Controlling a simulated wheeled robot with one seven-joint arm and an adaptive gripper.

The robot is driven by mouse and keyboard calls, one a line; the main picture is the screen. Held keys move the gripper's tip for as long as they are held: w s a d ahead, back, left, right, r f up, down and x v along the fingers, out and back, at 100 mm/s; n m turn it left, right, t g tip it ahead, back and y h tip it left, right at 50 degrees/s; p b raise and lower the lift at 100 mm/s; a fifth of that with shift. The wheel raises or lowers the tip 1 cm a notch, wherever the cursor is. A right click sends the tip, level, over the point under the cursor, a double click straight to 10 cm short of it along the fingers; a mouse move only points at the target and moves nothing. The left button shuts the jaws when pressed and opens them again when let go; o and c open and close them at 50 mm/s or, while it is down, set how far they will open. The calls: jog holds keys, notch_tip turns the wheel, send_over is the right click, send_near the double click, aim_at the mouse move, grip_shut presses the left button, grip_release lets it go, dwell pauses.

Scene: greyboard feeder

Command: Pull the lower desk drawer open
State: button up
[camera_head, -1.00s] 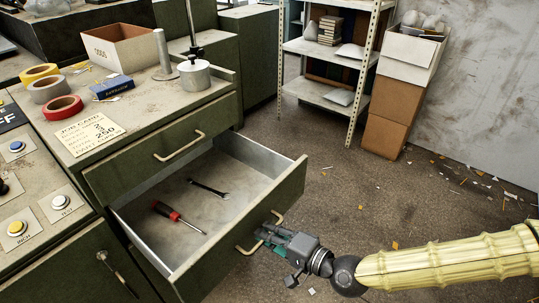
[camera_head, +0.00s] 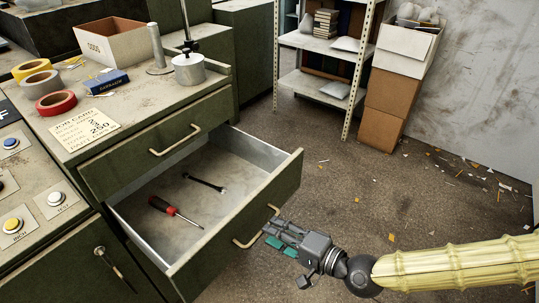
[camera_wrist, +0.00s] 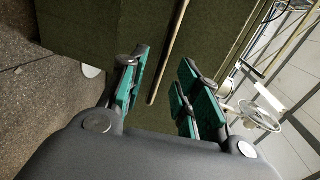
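The lower desk drawer (camera_head: 232,226) stands well open, its inside showing below the shut upper drawer (camera_head: 165,140). Its pale bar handle (camera_head: 257,229) is on the green front. My gripper (camera_head: 271,238) is just right of this handle in the head view, with its teal fingers pointing at the drawer front. In the wrist view my gripper (camera_wrist: 162,88) is open, its fingers apart and empty. The handle (camera_wrist: 169,52) shows ahead, within the gap between the fingers, and appears clear of both.
A red screwdriver (camera_head: 172,210) and a dark wrench (camera_head: 204,183) lie in the drawer. Tape rolls, a box and a job card (camera_head: 86,130) are on the desk top. A metal shelf (camera_head: 315,90) and stacked cartons (camera_head: 388,108) stand behind. Floor right of the drawer is mostly clear, with scraps.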

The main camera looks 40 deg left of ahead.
jog(key=v, duration=0.8)
dwell(0.6)
jog(key=s+d+f+m+h, duration=0.1)
jog(key=s+d+f, duration=0.1)
jog(key=f, duration=0.3)
jog(key=s+d+f+h, duration=0.2)
jog(key=d+f, duration=0.1)
jog(key=f, duration=0.3)
jog(key=s+d+f+t+h, duration=0.15)
jog(key=d+f+h, duration=0.25)
jog(key=d+f, duration=0.6)
jog(key=s+d+f+g+h, duration=0.1)
jog(key=s+d+f+h, duration=0.2)
jog(key=d+f, duration=0.6)
jog(key=s+d+h, duration=0.1)
jog(key=d+h, duration=0.4)
jog(key=d, duration=1.4)
notch_tip(320, 180, up, 14)
jog(key=p, duration=1.5)
jog(key=shift+d+r+t+h, duration=0.2)
jog(key=shift+d+t+h, duration=0.1)
jog(key=shift+t, duration=0.15)
